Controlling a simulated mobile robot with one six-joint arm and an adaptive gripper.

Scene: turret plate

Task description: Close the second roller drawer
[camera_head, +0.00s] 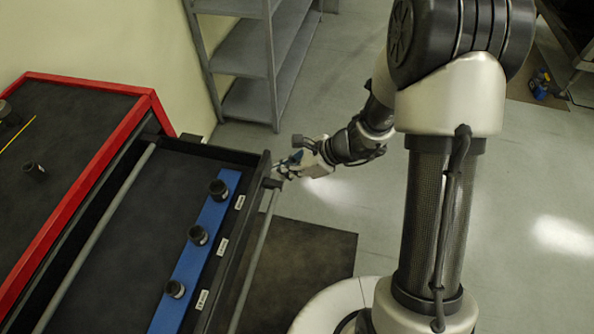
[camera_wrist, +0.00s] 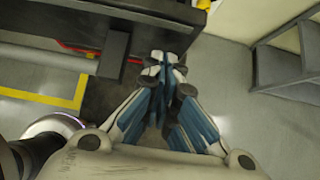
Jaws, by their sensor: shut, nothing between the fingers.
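An open black drawer (camera_head: 115,255) juts from the red-rimmed cabinet in the head view. A blue strip (camera_head: 212,215) inside its front holds three black holders, with white labels beside them. A grey bar handle (camera_head: 252,262) runs along the drawer front. My gripper (camera_head: 288,168) is at the drawer's far front corner, by the handle's end. In the wrist view my gripper (camera_wrist: 168,68) is shut and empty, its blue-grey fingers together close to the dark drawer front (camera_wrist: 170,27). I cannot tell whether they touch it.
The cabinet top (camera_head: 65,140) has a red rim and a few small items. Another grey bar (camera_head: 95,240) runs along the cabinet face above the open drawer. A grey shelf rack (camera_head: 245,60) stands behind. A dark mat (camera_head: 300,260) lies in front of the drawer; floor to the right is open.

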